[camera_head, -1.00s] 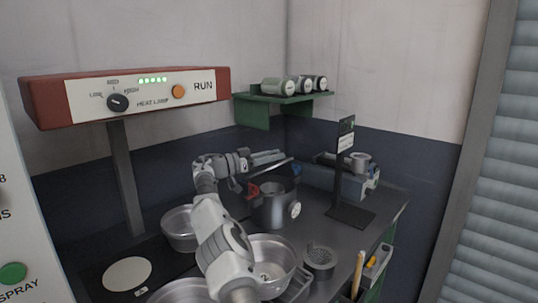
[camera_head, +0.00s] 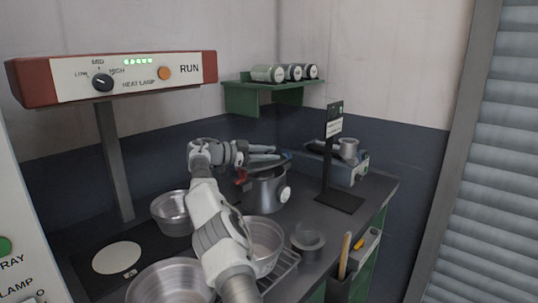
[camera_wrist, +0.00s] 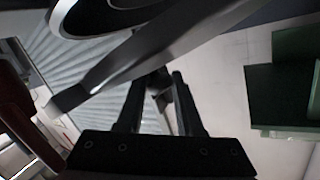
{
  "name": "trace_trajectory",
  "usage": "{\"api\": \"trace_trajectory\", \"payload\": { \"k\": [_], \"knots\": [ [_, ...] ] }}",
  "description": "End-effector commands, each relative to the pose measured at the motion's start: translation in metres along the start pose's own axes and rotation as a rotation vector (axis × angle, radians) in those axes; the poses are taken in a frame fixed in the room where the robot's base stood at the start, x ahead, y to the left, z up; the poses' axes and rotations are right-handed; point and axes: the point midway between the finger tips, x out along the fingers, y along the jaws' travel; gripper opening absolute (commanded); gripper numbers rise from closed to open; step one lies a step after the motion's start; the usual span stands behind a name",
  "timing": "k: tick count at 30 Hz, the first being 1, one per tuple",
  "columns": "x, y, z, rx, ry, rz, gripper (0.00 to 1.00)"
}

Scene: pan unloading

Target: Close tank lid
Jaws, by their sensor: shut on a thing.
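The tank (camera_head: 264,193) is a grey metal pot with a white round disc on its front and a red part at its left upper side. It stands on the dark counter. My arm reaches over from the left, and my gripper (camera_head: 264,153) is above the tank's mouth. In the wrist view my gripper (camera_wrist: 156,78) is shut on a small dark part between its fingers. The lid (camera_wrist: 110,18) appears there as a large dark round shape with a grey bar across it. My gripper hides much of the tank's top, so the lid's exact tilt is unclear.
Metal pans (camera_head: 172,213) stand around my arm. A black sign stand (camera_head: 339,200) and a grey box (camera_head: 350,168) are right of the tank. A green shelf (camera_head: 262,86) with several cans hangs behind. A red heat lamp (camera_head: 30,88) overhangs the left.

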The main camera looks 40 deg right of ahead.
Motion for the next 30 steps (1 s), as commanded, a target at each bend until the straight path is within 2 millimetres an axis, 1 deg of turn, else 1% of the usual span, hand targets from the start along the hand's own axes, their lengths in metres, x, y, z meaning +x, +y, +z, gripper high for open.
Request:
{"api": "trace_trajectory", "payload": {
  "k": [7,8,12,13,20,23,26,29,30],
  "knots": [
    [-0.001,-0.001,0.000,0.001,-0.003,-0.004,0.00],
    [-0.001,-0.001,0.000,0.001,-0.003,-0.004,0.37],
    [-0.001,-0.001,0.000,0.000,-0.002,-0.003,0.62],
    [-0.001,-0.001,0.000,0.000,-0.001,-0.003,0.66],
    [-0.001,-0.001,-0.001,0.000,0.000,-0.002,0.66],
    [-0.004,-0.001,-0.001,-0.001,-0.001,-0.003,0.66],
    [-0.015,-0.002,-0.001,-0.001,-0.002,-0.005,0.66],
    [-0.035,-0.002,-0.002,-0.001,-0.002,-0.005,0.66],
    [-0.044,-0.003,-0.003,-0.001,-0.002,-0.006,0.66]
  ]
}}
